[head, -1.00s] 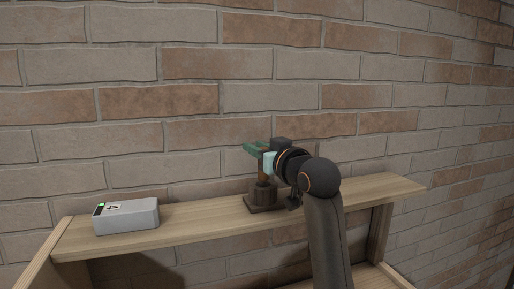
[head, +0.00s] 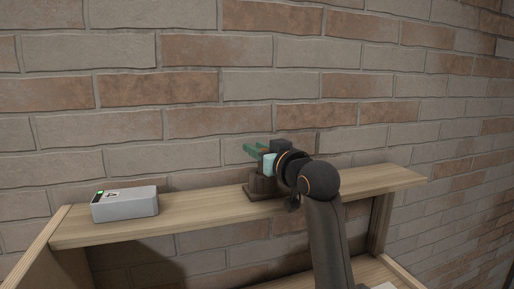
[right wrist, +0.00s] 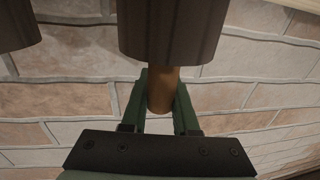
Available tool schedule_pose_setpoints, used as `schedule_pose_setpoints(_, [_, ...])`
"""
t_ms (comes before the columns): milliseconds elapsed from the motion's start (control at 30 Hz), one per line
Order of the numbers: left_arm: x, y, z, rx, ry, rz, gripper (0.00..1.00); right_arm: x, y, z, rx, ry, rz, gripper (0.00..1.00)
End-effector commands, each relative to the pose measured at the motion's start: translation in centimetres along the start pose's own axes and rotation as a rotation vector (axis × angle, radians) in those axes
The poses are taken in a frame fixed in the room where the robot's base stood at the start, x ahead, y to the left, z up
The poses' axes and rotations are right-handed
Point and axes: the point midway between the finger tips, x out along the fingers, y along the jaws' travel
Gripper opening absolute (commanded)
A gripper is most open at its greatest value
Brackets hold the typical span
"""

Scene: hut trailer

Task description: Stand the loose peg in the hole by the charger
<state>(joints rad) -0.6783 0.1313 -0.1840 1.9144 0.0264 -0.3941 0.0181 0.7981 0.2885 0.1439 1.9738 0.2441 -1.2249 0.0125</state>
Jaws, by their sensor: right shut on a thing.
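My right gripper (head: 256,152) has green fingers and is shut on the orange-brown peg (right wrist: 163,88). The gripper is close above a dark brown round holder (head: 262,184) on a square base on the shelf. In the right wrist view, the peg runs between the fingertips (right wrist: 160,108) up to the edge of a dark ribbed cylinder (right wrist: 172,28). Its far end is hidden there; I cannot tell how deep it sits. The grey charger box (head: 126,206), with a small display and label on top, stands at the shelf's left. My left gripper is not in view.
The pale wooden shelf (head: 205,217) runs along a brick wall close behind. It is clear between the grey box and the holder, and also at its right end. Another dark cylinder (right wrist: 14,22) shows at the right wrist view's upper left.

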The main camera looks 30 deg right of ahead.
Motion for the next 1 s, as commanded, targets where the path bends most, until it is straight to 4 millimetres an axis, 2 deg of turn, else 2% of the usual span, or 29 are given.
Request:
schedule_pose_setpoints(500, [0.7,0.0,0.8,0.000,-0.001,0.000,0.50,0.0,0.0,1.7,0.000,0.000,0.000,0.00])
schedule_pose_setpoints(833, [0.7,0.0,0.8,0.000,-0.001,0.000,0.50,0.0,0.0,1.7,0.000,0.000,0.000,0.00])
schedule_pose_setpoints(867, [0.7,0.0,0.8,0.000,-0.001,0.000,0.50,0.0,0.0,1.7,0.000,0.000,0.000,0.31])
schedule_pose_setpoints(1000, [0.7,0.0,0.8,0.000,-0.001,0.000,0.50,0.0,0.0,1.7,0.000,0.000,0.000,0.47])
